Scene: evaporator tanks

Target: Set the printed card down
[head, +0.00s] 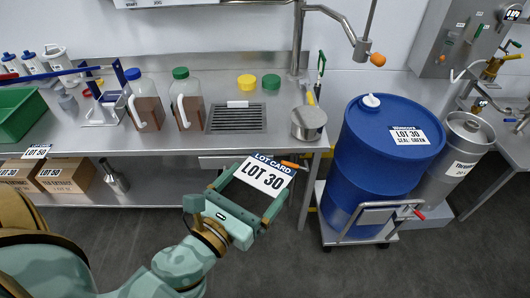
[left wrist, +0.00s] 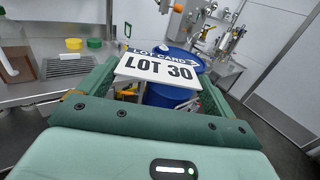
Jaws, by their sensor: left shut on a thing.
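My right gripper is not in either view.
A steel counter (head: 270,146) holds jugs with blue and green caps, a drain grate (head: 236,118) and a small pot (head: 309,123). A blue drum (head: 385,150) labelled "LOT 30" stands on a trolley at the right. Counter between jugs and pot is partly free.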

